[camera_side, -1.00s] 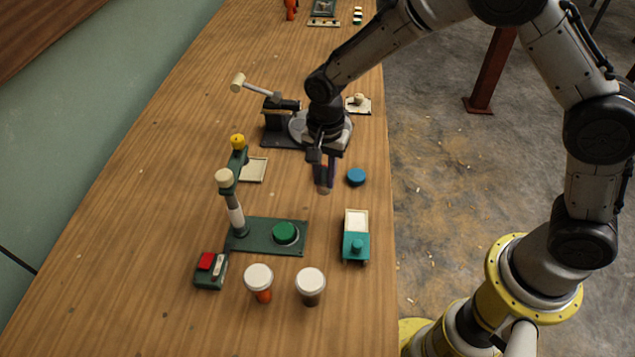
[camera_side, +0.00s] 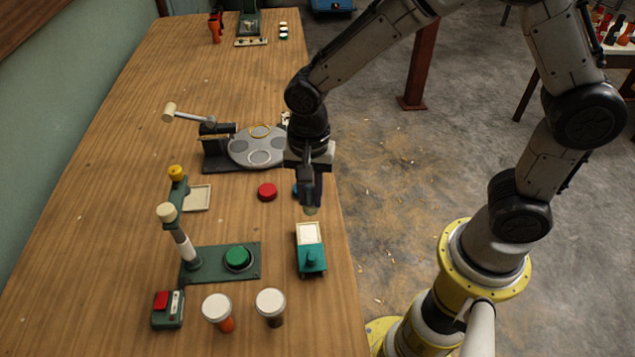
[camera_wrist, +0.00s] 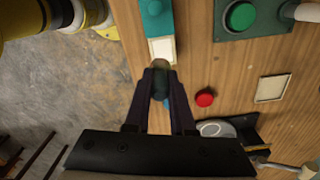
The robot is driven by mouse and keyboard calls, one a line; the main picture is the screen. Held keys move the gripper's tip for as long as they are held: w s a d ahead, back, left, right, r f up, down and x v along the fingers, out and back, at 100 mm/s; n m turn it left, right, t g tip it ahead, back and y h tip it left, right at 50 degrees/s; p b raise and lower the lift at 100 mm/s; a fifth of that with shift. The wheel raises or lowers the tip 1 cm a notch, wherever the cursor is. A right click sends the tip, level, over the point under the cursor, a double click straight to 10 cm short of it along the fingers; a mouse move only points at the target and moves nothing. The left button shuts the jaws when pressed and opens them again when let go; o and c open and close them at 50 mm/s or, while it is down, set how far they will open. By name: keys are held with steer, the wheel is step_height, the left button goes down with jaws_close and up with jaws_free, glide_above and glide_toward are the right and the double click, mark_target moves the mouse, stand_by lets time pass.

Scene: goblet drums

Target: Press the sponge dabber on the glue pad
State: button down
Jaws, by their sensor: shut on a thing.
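The sponge dabber (camera_wrist: 160,66) is held in my gripper (camera_wrist: 161,82), with its dull olive tip sticking out past the fingertips. In the side view my gripper (camera_side: 311,196) points down, and the dabber's tip (camera_side: 310,210) shows just below the fingers. A pale cream pad, which looks like the glue pad (camera_side: 308,234), lies in a teal holder (camera_side: 311,260) near the table's right edge. In the wrist view the dabber's tip overlaps the near edge of the glue pad (camera_wrist: 162,50). I cannot tell whether they touch; the side view suggests a gap.
A red disc (camera_side: 267,191) lies left of my gripper; a blue disc (camera_side: 295,189) is mostly hidden behind it. A green button (camera_side: 238,257) on a dark green base is left of the holder. Two white-capped pieces (camera_side: 271,302) stand in front. A grey turntable (camera_side: 250,150) is behind.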

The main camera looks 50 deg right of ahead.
mark_target(307, 207)
steer(key=shift+w+a+f, duration=0.2)
steer(key=shift+w+f, duration=0.05)
steer(key=shift+f, duration=3.1)
steer(key=shift+f, duration=0.65)
steer(key=shift+r, duration=0.1)
steer(key=shift+r, duration=3.5)
steer(key=shift+d, duration=0.1)
steer(key=w+d+f+n, duration=0.3)
steer(key=d+n, duration=0.3)
steer(key=d, duration=0.3)
steer(key=w+d+f+n, duration=0.2)
steer(key=w+d+n, duration=0.2)
steer(key=d, duration=0.6)
steer(key=shift+f+n, duration=0.4)
steer(key=shift+n, duration=0.6)
